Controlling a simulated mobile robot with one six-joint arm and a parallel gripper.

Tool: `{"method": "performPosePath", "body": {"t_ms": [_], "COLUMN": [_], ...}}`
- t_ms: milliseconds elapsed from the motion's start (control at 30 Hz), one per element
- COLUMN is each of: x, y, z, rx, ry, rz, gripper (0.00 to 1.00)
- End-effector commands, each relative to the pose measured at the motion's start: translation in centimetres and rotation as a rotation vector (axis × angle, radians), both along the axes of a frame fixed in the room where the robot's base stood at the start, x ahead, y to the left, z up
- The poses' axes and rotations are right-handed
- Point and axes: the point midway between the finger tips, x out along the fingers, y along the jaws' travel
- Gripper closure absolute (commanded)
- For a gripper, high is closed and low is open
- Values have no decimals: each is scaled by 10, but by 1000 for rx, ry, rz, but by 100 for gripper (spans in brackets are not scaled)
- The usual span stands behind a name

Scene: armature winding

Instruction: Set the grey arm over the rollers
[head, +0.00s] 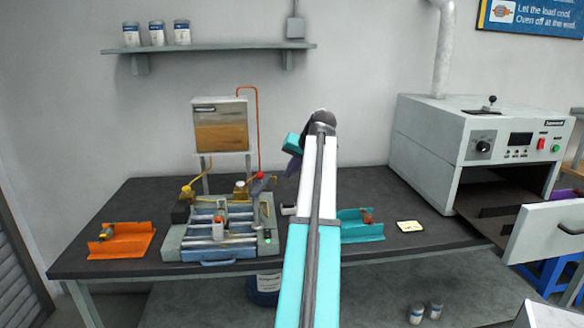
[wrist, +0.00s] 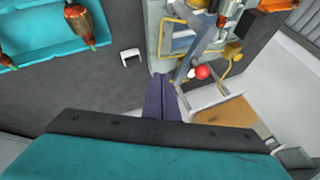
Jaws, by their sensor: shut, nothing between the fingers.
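The winding machine (head: 172,246) stands on the dark bench, left of my arm. Its pale rollers (head: 218,232) lie in the middle of its bed. The grey arm (head: 259,188) is raised at the machine's right rear, with a red knob by its upper end. In the wrist view the grey arm (wrist: 184,70) slants beside the red knob (wrist: 201,72). My gripper (head: 291,168) is shut and empty, right of the grey arm and apart from it in the head view. Its purple fingers (wrist: 161,82) are together in the wrist view. The rollers are partly hidden there.
An orange cradle (head: 122,246) with a part stands left of the machine; a teal cradle (head: 362,232) stands right of it. A tank (head: 220,130) with a red tube rises behind the machine. A grey oven (head: 430,150) with an open door is at right.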

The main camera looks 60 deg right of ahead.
Motion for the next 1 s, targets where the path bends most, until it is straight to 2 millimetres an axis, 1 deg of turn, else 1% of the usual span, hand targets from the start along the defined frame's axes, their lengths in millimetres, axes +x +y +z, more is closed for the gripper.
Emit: {"method": "performPosePath", "body": {"t_ms": [100,367,500,700,1000], "x": [10,29,48,63,66], "y": [-4,-13,-7,-3,-2], "z": [-14,-41,-40,-40,-41], "rx": [2,0,0,-1,0], "ry": [1,0,0,0,0], "rz": [1,0,2,0,-2], "gripper": [100,100,100,100,100]}}
